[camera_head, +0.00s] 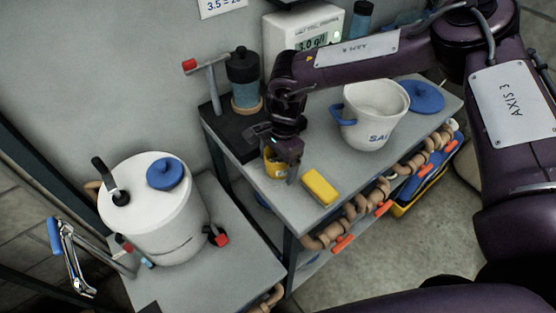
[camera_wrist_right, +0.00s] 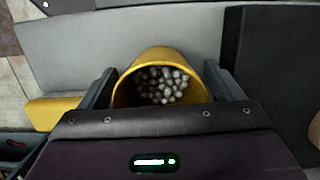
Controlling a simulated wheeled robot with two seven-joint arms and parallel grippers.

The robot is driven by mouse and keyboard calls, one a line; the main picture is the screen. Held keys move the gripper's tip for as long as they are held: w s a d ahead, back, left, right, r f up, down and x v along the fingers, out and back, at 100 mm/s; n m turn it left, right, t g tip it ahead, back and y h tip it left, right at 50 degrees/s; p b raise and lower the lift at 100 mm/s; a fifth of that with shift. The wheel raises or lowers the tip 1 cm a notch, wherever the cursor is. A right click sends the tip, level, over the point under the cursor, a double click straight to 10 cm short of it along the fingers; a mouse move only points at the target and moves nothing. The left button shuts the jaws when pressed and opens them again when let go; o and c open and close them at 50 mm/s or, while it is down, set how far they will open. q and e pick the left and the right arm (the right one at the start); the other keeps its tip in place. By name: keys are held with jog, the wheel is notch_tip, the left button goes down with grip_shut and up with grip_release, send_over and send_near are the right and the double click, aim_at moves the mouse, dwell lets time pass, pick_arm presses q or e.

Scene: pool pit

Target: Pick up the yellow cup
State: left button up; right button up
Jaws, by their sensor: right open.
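The yellow cup (camera_head: 274,169) stands on the grey table, mostly hidden behind my right gripper (camera_head: 281,168) in the head view. In the right wrist view the cup (camera_wrist_right: 126,92) shows its round rim, with several grey rounded pieces inside. My right gripper (camera_wrist_right: 158,90) is open, with one finger on each side of the cup. A gap shows between the right finger and the cup; the left finger is close to its wall, and I cannot tell whether it touches. My left gripper is not in view.
A yellow block (camera_head: 320,187) lies beside the cup near the table's front edge. A white bucket (camera_head: 371,118) with blue handle and a blue lid (camera_head: 423,97) stand farther right. A dark-topped stand (camera_head: 231,133) is behind the cup. A white tank (camera_head: 155,213) stands left on a lower surface.

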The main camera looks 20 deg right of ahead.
jog(key=c, duration=1.1)
jog(key=shift+r, duration=0.1)
